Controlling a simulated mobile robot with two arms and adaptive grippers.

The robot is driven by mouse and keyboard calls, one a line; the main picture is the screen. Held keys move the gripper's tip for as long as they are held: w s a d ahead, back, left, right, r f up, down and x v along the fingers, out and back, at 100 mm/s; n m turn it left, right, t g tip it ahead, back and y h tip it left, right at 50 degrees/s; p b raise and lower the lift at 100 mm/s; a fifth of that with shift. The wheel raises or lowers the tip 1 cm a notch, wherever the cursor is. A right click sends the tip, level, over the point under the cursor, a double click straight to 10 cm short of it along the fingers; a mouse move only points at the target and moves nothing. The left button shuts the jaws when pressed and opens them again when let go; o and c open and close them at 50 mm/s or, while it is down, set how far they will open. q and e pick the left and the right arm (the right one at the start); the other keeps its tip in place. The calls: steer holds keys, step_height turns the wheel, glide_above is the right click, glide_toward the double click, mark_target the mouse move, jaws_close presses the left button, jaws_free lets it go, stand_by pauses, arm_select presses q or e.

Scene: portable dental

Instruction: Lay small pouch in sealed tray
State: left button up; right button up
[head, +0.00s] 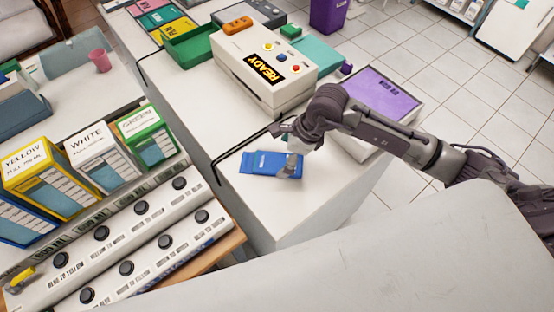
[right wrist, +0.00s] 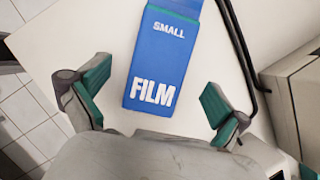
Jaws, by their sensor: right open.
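A blue pouch (head: 262,163), printed SMALL FILM in the right wrist view (right wrist: 160,62), lies flat on the white counter. My right gripper (head: 289,160) is over the pouch's right end in the head view. In the right wrist view its two teal-padded fingers (right wrist: 155,98) are spread wide, one on each side of the pouch, with clear space between pads and pouch. A tray with a purple top (head: 383,97) lies behind my right arm, partly hidden by it; its small label cannot be read. An open green tray (head: 188,50) stands farther back. My left gripper is out of view.
A white machine (head: 262,70) showing READY stands behind the pouch. A black cable (head: 228,153) runs along the counter to the pouch's left. Yellow, white and green boxes (head: 95,158) stand at left above a panel of black knobs. A purple bin (head: 328,14) is at the back.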

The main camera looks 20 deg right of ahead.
mark_target(271, 163)
steer(key=shift+x, duration=1.35)
steer(key=shift+w+r, duration=0.1)
steer(key=c, duration=1.3)
steer(key=shift+c, duration=0.2)
steer(key=shift+r, duration=0.15)
